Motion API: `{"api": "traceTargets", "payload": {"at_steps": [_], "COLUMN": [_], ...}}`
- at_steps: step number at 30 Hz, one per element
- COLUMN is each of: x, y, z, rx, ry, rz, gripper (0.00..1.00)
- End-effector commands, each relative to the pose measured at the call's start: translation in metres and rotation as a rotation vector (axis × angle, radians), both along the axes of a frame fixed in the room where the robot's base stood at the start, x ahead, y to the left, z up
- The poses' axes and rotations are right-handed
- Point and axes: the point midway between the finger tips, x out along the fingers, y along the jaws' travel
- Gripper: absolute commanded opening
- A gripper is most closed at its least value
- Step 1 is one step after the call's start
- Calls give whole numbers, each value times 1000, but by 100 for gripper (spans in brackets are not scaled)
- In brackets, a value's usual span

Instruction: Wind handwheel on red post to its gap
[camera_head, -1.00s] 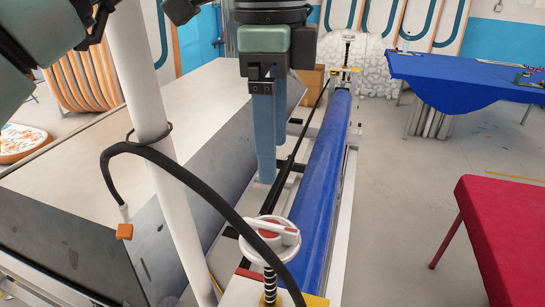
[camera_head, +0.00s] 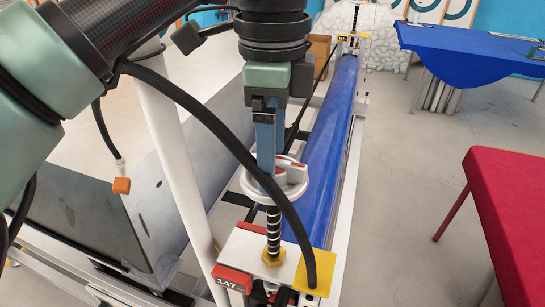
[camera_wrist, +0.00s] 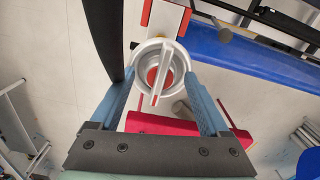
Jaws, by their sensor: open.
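The handwheel (camera_head: 290,176) is a pale grey wheel with a raised bar and red marks. It sits on a black-and-white striped threaded spindle (camera_head: 273,232) at the near end of the roller frame. A red block (camera_head: 232,279) marked 147 is beside the spindle's base. My gripper (camera_head: 266,172) points down at the wheel, its blue fingers partly covering the wheel. The bar runs nearly along the picture's height. I cannot tell the height difference.
A long blue roller (camera_head: 325,140) runs away from the near end. A yellow plate (camera_head: 313,272) is right of the spindle. A second handwheel (camera_head: 354,18) stands at the far end. A red table (camera_head: 510,200) is at right and a blue table (camera_head: 470,55) behind.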

Motion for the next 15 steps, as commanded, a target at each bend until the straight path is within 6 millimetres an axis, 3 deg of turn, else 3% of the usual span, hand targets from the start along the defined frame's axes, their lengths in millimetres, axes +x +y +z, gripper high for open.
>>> {"api": "traceTargets", "payload": {"at_steps": [9, 15], "x": [0, 0], "y": [0, 0], "z": [-1, -1], "rx": [0, 0], "ry": [0, 0], "rz": [0, 0], "gripper": [78, 42]}}
